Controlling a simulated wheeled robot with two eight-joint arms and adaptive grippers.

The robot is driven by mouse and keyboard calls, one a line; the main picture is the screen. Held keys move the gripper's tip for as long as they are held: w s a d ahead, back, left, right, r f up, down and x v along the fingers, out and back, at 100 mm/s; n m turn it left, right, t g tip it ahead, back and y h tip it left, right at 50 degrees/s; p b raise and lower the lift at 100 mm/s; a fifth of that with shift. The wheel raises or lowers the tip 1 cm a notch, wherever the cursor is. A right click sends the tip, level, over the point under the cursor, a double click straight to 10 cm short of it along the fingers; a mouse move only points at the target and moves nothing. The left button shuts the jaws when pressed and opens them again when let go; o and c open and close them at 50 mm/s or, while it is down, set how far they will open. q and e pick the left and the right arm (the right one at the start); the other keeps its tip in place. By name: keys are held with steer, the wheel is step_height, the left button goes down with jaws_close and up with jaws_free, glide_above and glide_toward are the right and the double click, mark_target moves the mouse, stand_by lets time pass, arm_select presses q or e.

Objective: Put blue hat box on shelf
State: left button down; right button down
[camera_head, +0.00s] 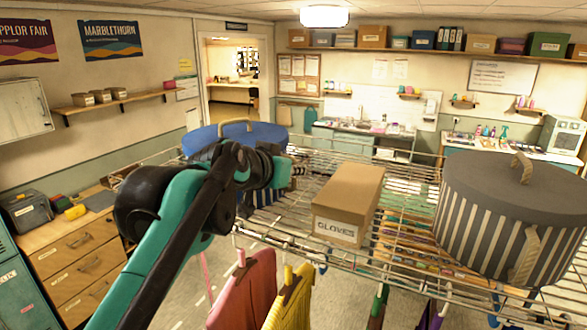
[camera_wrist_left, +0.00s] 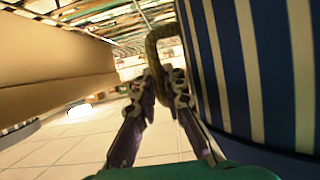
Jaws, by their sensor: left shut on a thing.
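The blue hat box (camera_head: 262,132) has a blue lid with a tan handle on top and blue and cream striped sides. It is at the left end of the wire shelf (camera_head: 310,163), partly hidden behind my left arm. I cannot tell whether its base touches the wires. My left gripper (camera_head: 291,172) is at its right side. In the left wrist view the striped side of the hat box (camera_wrist_left: 250,65) fills the right, and my left gripper (camera_wrist_left: 162,82) is shut on its tan rope side handle (camera_wrist_left: 153,45). My right gripper is not in view.
A brown GLOVES carton (camera_head: 348,199) lies on the wire shelf just right of my left gripper. A grey striped hat box (camera_head: 510,215) stands at the shelf's right end. Between them is some bare wire. Pink and yellow garments (camera_head: 246,290) hang below the front edge.

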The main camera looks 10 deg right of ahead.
arm_select(q)
steer(key=c, duration=1.6)
jaws_free()
steer(key=shift+s, duration=0.1)
steer(key=b+v, duration=0.1)
steer(key=v, duration=1.1)
